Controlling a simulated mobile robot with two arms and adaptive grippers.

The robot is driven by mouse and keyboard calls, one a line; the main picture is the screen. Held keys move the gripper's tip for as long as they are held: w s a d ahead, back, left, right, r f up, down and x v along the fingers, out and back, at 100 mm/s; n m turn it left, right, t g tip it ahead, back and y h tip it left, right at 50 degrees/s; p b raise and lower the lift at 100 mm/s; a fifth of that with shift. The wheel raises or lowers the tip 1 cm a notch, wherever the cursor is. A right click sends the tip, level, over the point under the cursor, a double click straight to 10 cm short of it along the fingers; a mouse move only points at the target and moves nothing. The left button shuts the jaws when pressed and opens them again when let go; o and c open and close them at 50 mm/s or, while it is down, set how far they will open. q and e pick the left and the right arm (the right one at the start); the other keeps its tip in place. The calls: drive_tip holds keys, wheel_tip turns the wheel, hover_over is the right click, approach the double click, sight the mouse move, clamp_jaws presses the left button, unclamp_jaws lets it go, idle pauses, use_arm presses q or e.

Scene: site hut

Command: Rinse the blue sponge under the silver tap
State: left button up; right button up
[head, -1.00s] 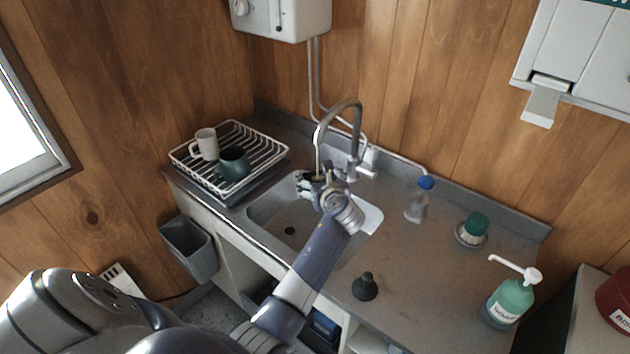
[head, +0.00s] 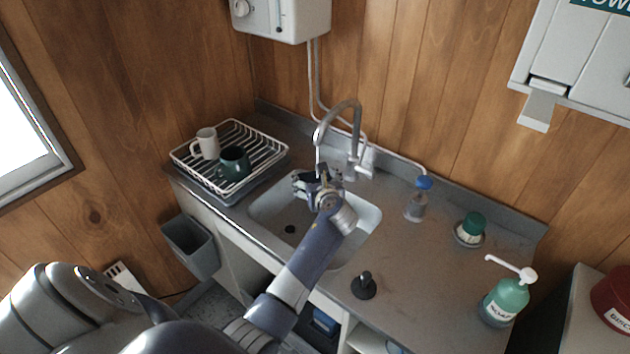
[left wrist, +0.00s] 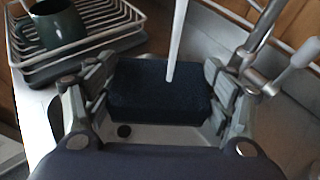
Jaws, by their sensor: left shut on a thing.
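The blue sponge (left wrist: 158,92) shows in the left wrist view as a dark block between the fingers. My left gripper (left wrist: 165,95) is shut on it, one finger at each end. In the head view my left gripper (head: 316,183) is over the sink, below the spout of the silver tap (head: 357,130), and mostly hides the sponge. A pale stream of water (left wrist: 175,40) comes down onto the top of the sponge; it shows as a thin line in the head view (head: 317,158). My right gripper is not in view.
The sink basin (head: 262,207) lies below the gripper. A dish rack (head: 272,151) with a white mug (head: 207,143) and a green mug (head: 234,163) stands left. A bottle (head: 416,206), brush (head: 471,228), black plug (head: 364,287) and green pump bottle (head: 507,301) stand right.

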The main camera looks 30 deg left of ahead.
use_arm(q)
drive_tip(key=s+d+p, duration=0.3)
drive_tip(key=s+p, duration=0.2)
drive_tip(key=s, duration=0.2)
drive_tip(key=shift+d, duration=0.2)
idle(0.4)
drive_tip(key=shift+r, duration=0.15)
idle(0.9)
drive_tip(key=s+d+r+p, duration=0.1)
drive_tip(key=s+d+r, duration=0.1)
drive_tip(key=s+r, duration=0.2)
drive_tip(key=shift+s, duration=0.3)
drive_tip(key=shift+f, duration=0.1)
idle(0.4)
